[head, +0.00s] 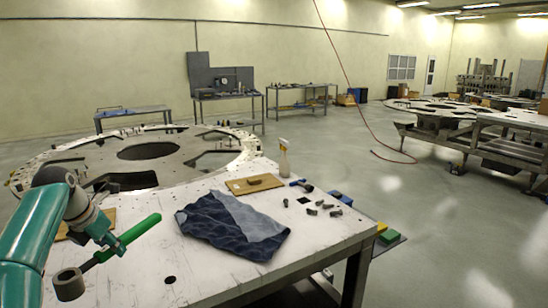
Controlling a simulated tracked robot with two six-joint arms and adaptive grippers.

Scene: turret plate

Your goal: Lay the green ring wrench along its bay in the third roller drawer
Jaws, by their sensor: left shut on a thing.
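The green ring wrench (135,232) has a bright green handle and a dark grey shaft that ends in a thick grey ring at the lower left. My left gripper (108,243) is shut on it near where the handle meets the shaft. The wrench is held slantwise over the left part of the white worktable (150,278). The gripper and arm hide part of the table behind them. My right gripper is out of view. No roller drawer or bay shows.
A crumpled blue cloth (230,222) lies mid-table. The round turret plate (200,153) with openings adjoins behind. Bare table lies left and in front of the cloth.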

